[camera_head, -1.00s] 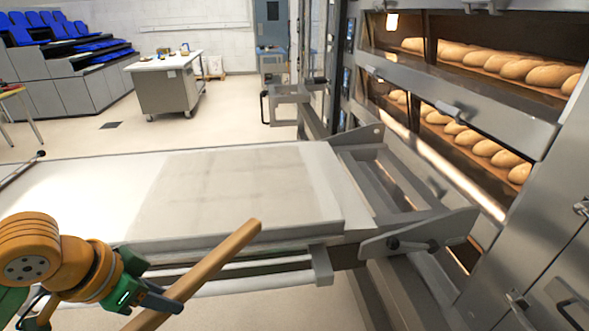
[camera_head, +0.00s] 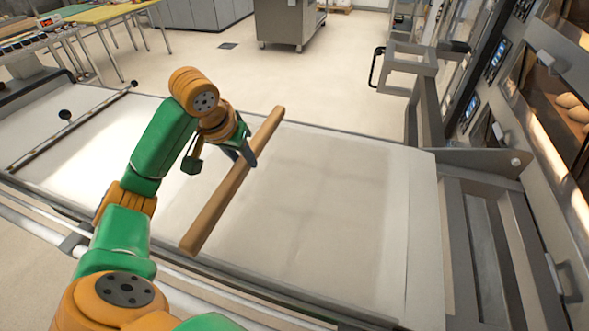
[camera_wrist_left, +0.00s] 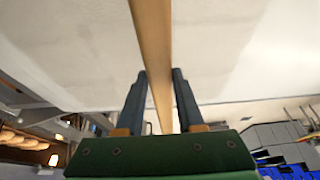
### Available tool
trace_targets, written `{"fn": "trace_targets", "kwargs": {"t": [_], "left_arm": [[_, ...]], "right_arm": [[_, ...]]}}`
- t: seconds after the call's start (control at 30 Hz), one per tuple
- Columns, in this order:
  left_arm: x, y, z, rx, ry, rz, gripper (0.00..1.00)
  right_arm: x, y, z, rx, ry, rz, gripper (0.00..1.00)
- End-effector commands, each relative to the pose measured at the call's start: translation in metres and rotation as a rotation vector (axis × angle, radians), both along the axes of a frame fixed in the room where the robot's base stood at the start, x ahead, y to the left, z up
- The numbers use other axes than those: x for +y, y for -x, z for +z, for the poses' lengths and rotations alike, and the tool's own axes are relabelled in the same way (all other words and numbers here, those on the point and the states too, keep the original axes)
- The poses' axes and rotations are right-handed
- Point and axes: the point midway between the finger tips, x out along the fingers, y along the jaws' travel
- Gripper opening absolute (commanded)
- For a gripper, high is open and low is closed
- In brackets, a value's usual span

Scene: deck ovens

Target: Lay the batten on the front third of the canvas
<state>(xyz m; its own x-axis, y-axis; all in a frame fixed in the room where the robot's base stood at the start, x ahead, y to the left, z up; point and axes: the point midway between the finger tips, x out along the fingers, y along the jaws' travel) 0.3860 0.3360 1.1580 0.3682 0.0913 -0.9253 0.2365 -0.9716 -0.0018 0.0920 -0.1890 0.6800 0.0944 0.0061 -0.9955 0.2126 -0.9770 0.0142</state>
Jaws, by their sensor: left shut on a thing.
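The batten (camera_head: 229,188) is a long light-brown wooden bar. In the left wrist view the batten (camera_wrist_left: 153,50) runs between the two dark fingers (camera_wrist_left: 160,88). The canvas (camera_head: 330,215) is the pale cloth on the loader bed, with a slightly darker grey-beige area in its middle. My right gripper is not in view.
A metal frame with rails (camera_head: 490,240) joins the loader's right end to the deck oven (camera_head: 565,130), where loaves show. A thin dark bar with knobs (camera_head: 75,125) crosses the bed's left part. The canvas right of the batten is clear.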

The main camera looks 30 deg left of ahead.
Motion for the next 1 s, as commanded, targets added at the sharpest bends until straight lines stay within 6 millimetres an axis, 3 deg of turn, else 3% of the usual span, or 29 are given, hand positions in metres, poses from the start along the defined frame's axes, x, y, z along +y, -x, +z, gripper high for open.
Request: {"fn": "trace_targets", "kwargs": {"t": [0.17,0.33,0.5,0.63,0.97,1.0], "left_arm": [[-0.027,-0.054,-0.026,0.002,0.004,-0.005,0.00],[-0.039,-0.083,-0.067,0.004,-0.001,-0.004,0.00],[-0.045,-0.098,-0.088,0.005,-0.002,-0.004,0.00],[-0.044,-0.097,-0.112,0.003,-0.003,-0.003,0.00],[-0.044,-0.097,-0.117,0.000,-0.001,-0.003,0.00],[-0.044,-0.097,-0.118,0.001,-0.001,-0.003,0.40]], "right_arm": [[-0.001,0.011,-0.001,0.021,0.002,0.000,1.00],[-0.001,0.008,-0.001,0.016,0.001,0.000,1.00],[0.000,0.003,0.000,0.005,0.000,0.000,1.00],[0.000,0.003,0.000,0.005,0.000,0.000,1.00],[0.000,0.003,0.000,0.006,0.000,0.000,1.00],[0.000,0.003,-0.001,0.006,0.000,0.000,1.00]]}}
